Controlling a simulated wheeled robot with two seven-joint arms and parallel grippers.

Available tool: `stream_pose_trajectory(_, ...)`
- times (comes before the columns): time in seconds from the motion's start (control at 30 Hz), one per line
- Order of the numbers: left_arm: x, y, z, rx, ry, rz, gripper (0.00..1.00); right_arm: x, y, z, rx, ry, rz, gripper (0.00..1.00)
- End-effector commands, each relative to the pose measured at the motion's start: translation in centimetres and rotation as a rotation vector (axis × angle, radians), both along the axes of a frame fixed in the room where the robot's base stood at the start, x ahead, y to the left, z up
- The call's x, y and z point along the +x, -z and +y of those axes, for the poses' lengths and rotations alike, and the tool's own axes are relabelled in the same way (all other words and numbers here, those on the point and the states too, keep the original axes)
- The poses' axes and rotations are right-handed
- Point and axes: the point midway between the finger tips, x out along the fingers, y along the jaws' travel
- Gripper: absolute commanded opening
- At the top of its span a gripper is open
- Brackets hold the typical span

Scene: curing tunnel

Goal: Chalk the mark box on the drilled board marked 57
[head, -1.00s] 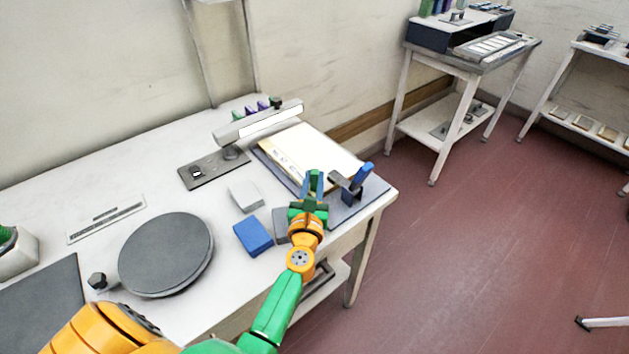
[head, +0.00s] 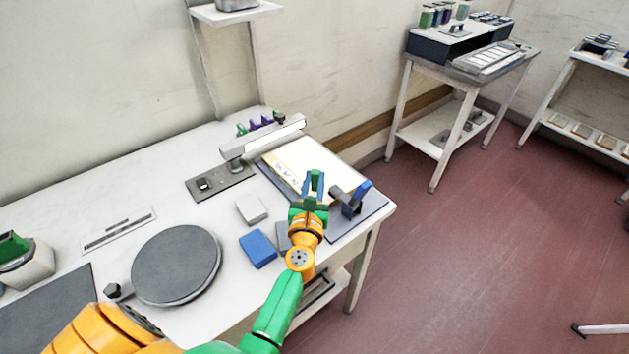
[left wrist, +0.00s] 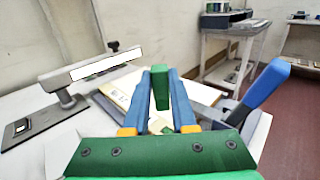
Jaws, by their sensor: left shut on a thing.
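A pale board (head: 326,165) with dark marks along its left side lies on a grey base plate (head: 368,213) at the bench's right end. It also shows in the left wrist view (left wrist: 115,90), partly behind the fingers. I cannot read a 57 or make out the mark box or drilled holes. My left gripper (head: 315,183) is over the board's near edge. Its blue fingers (left wrist: 168,98) are shut on a green piece (left wrist: 160,88), seemingly chalk. Whether its tip touches the board cannot be told. My right gripper is not in view.
A clamp with a blue handle (head: 357,196) stands right of the gripper. A lamp-like bar (head: 268,137) rises on the left, with green and purple sticks (head: 259,122) behind. A blue block (head: 258,248), grey block (head: 251,208) and round turntable (head: 176,264) are on the bench.

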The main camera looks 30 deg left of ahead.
Motion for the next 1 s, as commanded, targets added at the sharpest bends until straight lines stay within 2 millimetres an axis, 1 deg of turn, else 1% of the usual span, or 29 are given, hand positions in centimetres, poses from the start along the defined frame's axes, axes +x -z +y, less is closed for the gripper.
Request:
stream_pose_trajectory(0.03, 0.0, -1.3, 0.0, -0.001, 0.000, 0.000, 0.00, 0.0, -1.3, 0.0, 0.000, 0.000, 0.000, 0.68)
stream_pose_trajectory(0.23, 0.0, -1.0, 0.0, 0.000, 0.000, 0.000, 0.00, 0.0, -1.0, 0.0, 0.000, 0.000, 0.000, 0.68)
stream_pose_trajectory(0.37, 0.0, -1.3, 0.0, 0.000, -0.001, 0.000, 0.00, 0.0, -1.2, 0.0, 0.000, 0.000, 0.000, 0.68)
stream_pose_trajectory(0.6, 0.0, -4.2, 0.1, 0.001, -0.002, 0.000, 0.00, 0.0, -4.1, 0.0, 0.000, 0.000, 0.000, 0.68)
stream_pose_trajectory(1.0, 0.0, -4.0, 0.0, 0.001, -0.001, 0.000, 0.00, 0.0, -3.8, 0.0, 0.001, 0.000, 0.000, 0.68)
